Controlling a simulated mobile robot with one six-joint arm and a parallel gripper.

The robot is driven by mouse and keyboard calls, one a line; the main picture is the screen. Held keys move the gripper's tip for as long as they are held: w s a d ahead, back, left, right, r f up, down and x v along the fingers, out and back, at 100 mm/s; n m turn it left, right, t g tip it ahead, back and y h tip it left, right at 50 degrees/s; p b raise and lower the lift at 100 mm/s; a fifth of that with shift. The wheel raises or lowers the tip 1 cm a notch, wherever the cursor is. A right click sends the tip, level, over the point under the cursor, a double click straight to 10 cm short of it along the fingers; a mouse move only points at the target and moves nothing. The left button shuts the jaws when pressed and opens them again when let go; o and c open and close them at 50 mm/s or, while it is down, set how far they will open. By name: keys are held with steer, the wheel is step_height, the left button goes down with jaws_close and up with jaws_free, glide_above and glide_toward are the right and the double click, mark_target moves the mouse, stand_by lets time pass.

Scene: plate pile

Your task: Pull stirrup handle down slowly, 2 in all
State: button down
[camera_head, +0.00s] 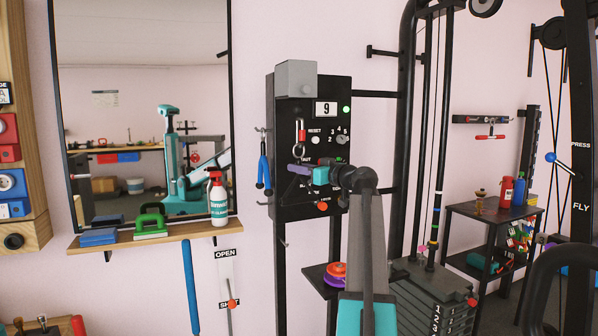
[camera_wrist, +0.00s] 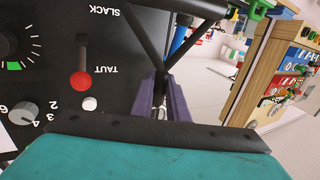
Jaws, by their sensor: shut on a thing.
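In the wrist view, a black stirrup handle (camera_wrist: 148,42) has two straps or legs that meet in a V between my gripper's purple fingers (camera_wrist: 160,95). My gripper is shut on it near the point of the V. A small silver piece shows just behind the fingers. In the head view, my gripper (camera_head: 297,169) is in front of the black control panel (camera_head: 283,110), just below a red and silver carabiner (camera_head: 299,134). The handle is hard to make out there against the black panel. The panel's display (camera_head: 326,109) reads 9.
A red-knobbed lever (camera_wrist: 81,78) between SLACK and TAUT labels is close beside my gripper. A blue-handled tool (camera_head: 263,172) hangs left of the panel. A weight stack (camera_head: 432,295) and black frame posts stand right. A mirror shelf (camera_head: 150,238) is at left.

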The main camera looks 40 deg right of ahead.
steer(key=shift+f, duration=0.15)
steer(key=c, duration=1.6)
jaws_free()
steer(key=shift+c, duration=0.2)
steer(key=shift+s, duration=0.1)
steer(key=s, duration=1.3)
steer(key=shift+s, duration=0.3)
steer(key=shift+d, duration=0.1)
